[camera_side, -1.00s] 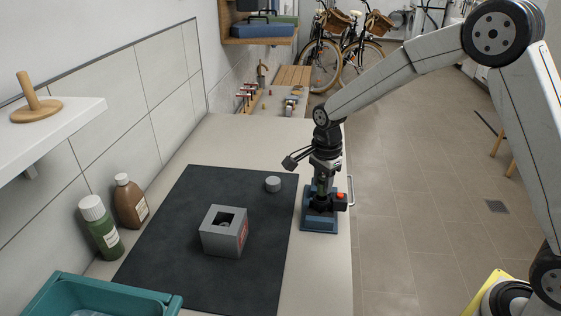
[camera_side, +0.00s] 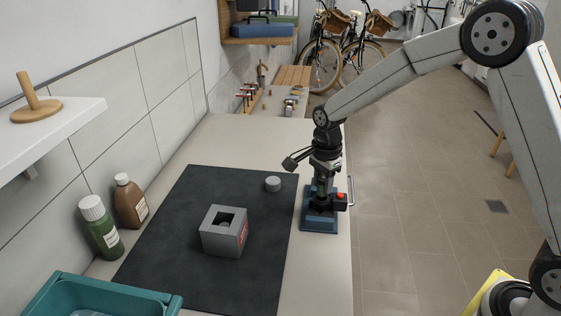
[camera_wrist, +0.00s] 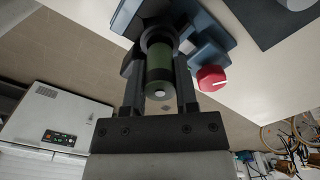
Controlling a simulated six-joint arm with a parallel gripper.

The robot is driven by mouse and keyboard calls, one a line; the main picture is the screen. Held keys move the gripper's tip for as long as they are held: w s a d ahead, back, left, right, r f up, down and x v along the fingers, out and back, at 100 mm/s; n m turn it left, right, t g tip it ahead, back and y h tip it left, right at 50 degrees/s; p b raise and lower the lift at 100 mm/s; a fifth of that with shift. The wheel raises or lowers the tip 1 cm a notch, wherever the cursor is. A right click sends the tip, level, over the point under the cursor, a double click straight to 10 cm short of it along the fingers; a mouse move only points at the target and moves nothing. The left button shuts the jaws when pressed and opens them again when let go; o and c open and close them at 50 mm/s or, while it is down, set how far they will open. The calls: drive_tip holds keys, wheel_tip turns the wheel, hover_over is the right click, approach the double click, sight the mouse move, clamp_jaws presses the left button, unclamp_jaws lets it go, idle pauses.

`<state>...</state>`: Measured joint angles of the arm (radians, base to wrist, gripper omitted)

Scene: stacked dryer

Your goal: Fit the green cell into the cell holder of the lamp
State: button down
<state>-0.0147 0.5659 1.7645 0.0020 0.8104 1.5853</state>
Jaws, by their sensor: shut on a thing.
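My gripper (camera_side: 323,187) points down at the blue stand (camera_side: 320,222) on the right side of the counter. In the wrist view its fingers (camera_wrist: 159,66) are shut on the green cell (camera_wrist: 158,52), one on each side. The cell's far end is at a dark round part by the blue stand; I cannot tell whether it is still seated there. A grey box (camera_side: 212,241) with a square opening on top stands on the dark mat, left of my gripper. Something round shows inside the opening. I cannot tell for sure that this box is the lamp.
The blue stand has a red knob (camera_wrist: 211,77) and a metal handle. A grey round cap (camera_side: 273,184) lies on the dark mat (camera_side: 180,240) behind the box. Green (camera_side: 103,232) and brown (camera_side: 130,203) bottles and a teal bin (camera_side: 120,297) are at the left.

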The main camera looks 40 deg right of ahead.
sight(323, 177)
drive_tip(key=shift+f, duration=1.3)
idle(0.9)
drive_tip(key=shift+c, duration=1.5)
unclamp_jaws()
drive_tip(key=shift+r, duration=0.1)
drive_tip(key=shift+r, duration=3.85)
drive_tip(key=shift+s+f+n, duration=0.15)
drive_tip(key=shift+s+n, duration=0.6)
drive_tip(key=shift+n, duration=0.05)
drive_tip(key=s+f+n+t, duration=0.1)
drive_tip(key=s+n, duration=0.7)
drive_tip(key=s+f+n+t, duration=0.1)
drive_tip(key=s+f+n, duration=0.1)
drive_tip(key=s+n, duration=0.6)
drive_tip(key=shift+s+d+f+t, duration=0.3)
drive_tip(key=shift+s+d, duration=0.05)
